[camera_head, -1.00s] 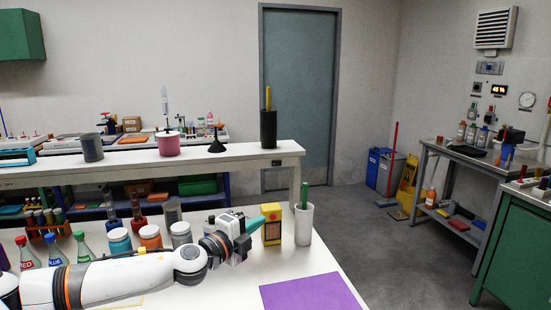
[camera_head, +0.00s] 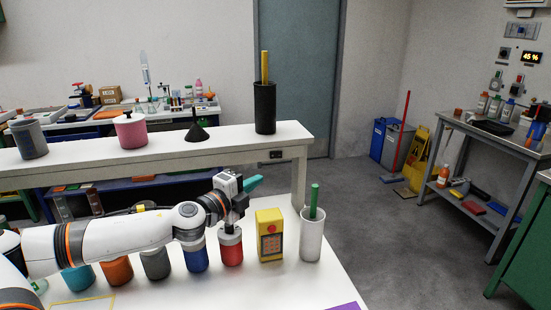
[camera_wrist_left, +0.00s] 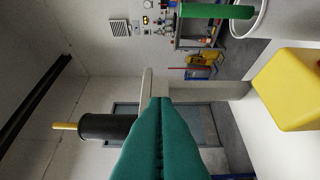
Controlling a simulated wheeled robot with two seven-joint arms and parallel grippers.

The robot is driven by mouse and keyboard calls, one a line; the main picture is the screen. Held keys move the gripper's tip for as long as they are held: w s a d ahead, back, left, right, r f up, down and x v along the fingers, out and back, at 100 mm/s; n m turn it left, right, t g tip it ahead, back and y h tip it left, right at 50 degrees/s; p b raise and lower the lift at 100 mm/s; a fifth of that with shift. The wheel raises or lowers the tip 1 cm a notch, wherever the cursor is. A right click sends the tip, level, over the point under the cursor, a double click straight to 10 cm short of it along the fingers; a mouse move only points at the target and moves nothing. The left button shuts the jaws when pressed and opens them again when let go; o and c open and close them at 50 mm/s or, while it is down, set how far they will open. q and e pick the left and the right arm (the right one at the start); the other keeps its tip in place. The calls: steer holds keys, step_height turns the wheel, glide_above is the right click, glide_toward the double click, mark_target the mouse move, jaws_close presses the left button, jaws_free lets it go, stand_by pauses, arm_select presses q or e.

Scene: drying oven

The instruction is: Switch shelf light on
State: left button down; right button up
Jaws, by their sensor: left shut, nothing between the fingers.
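The raised white shelf (camera_head: 170,157) runs across behind the workbench. A small dark switch or socket panel (camera_head: 276,155) sits on the front face of its right end; I cannot tell its setting. My left gripper (camera_head: 253,184) has teal fingers pressed together, empty. In the head view it is in front of the shelf, just below and left of the panel, and looks apart from it. In the left wrist view the shut fingers (camera_wrist_left: 160,112) point ahead, with the pale shelf end (camera_wrist_left: 148,82) beyond their tips. The panel is not clear there. My right gripper is out of view.
On the bench, a yellow box (camera_head: 270,247) and a white cup (camera_head: 312,242) with a green rod stand close right of the gripper. Several lidded jars, including a red one (camera_head: 231,250), stand beneath the arm. A black holder (camera_head: 265,112) stands on the shelf.

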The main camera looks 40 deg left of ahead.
arm_select(q)
steer(key=p, duration=0.5)
glide_toward(276, 155)
steer(key=w+d, duration=0.4)
steer(key=d, duration=0.1)
steer(key=w+a, duration=0.2)
steer(key=w, duration=0.1)
steer(key=shift+w+a+f+p, duration=0.1)
steer(key=shift+w+a+p, duration=0.15)
steer(key=shift+a+p, duration=0.1)
steer(key=shift+w+a+n+y, duration=0.15)
steer(key=shift+n+y, duration=0.15)
steer(key=shift+y, duration=0.2)
